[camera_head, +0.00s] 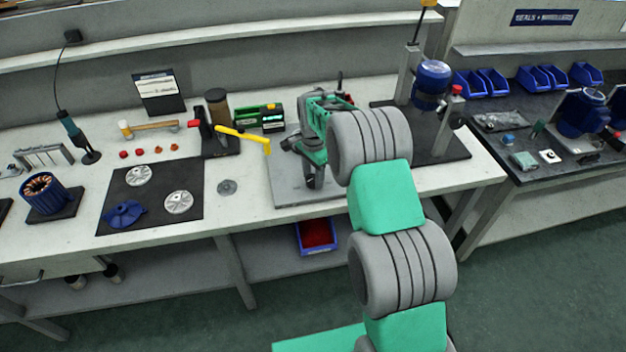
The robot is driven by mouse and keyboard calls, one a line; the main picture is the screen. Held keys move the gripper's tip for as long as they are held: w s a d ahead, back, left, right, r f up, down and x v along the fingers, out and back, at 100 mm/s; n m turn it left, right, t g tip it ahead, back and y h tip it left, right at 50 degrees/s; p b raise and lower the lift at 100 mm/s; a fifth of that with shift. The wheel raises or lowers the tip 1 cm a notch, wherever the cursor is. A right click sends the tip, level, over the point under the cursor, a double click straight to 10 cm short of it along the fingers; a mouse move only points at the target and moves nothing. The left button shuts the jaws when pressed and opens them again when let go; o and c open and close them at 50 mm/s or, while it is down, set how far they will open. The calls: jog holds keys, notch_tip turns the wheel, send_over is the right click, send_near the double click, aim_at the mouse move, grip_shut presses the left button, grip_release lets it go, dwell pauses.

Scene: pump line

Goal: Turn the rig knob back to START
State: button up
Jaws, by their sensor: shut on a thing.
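My gripper (312,180) is low over a grey plate (288,190) in the middle of the bench, partly behind my own arm. Its jaws are shut on a small dark part at the plate, which I take to be the rig knob. The knob's face, its marks and the START position are too small or hidden to read. My wrist and forearm cover the right side of this plate.
A yellow handle (243,138) sticks out left of my wrist. A blue motor (432,82) stands on a dark base (455,147) to the right. A black mat (152,215) with discs and a blue impeller (123,214) lies left. A blue bin (317,235) sits below.

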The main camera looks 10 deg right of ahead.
jog(key=n+b, duration=0.1)
jog(key=n, duration=0.2)
jog(key=shift+f+n+b, duration=0.1)
jog(key=shift+n+b, duration=0.2)
jog(key=shift+n, duration=0.1)
jog(key=n+b, duration=0.1)
jog(key=n, duration=0.2)
jog(key=shift+n, duration=0.3)
jog(key=n+b, duration=0.1)
jog(key=n, duration=0.2)
jog(key=shift+n, duration=0.4)
jog(key=n, duration=0.4)
jog(key=shift+b, duration=0.3)
jog(key=n, duration=0.7)
jog(key=shift+n+b, duration=0.3)
jog(key=shift+b, duration=0.05)
jog(key=n, duration=0.4)
jog(key=shift+n, duration=0.3)
jog(key=shift+r+n, duration=0.2)
jog(key=shift+n, duration=1.4)
